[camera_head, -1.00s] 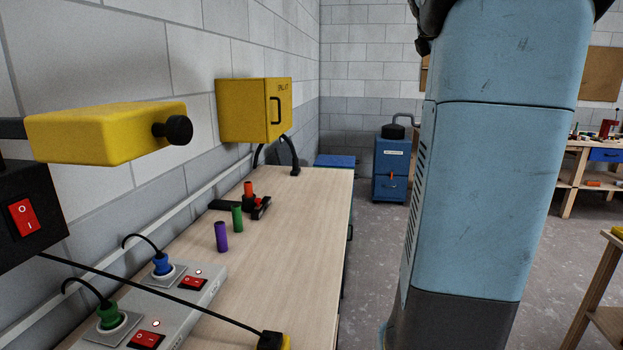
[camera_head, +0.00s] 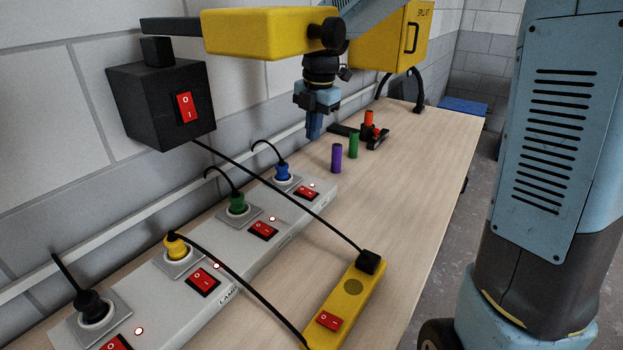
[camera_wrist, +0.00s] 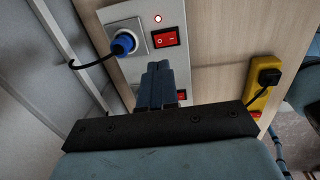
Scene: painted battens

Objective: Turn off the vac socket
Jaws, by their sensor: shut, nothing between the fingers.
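A grey socket strip (camera_head: 240,257) runs along the wall side of the bench. Black (camera_head: 90,303), yellow (camera_head: 175,245), green (camera_head: 237,203) and blue (camera_head: 281,171) plugs sit in it. Beside each plug is a red rocker switch, with a lit indicator near it. One label reads LAMP; I cannot read a vac label. My gripper (camera_head: 313,138) is shut and empty, pointing down above the strip's far end. In the wrist view my gripper (camera_wrist: 160,66) appears just below the red switch (camera_wrist: 165,39) beside the blue plug (camera_wrist: 123,44), and partly hides the strip.
A black box (camera_head: 160,105) with a red switch and a yellow bar (camera_head: 265,33) with a black knob overhang the strip. Cables cross to a yellow power block (camera_head: 345,308). Purple (camera_head: 336,158) and green (camera_head: 353,145) cylinders stand beyond. The right of the bench is clear.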

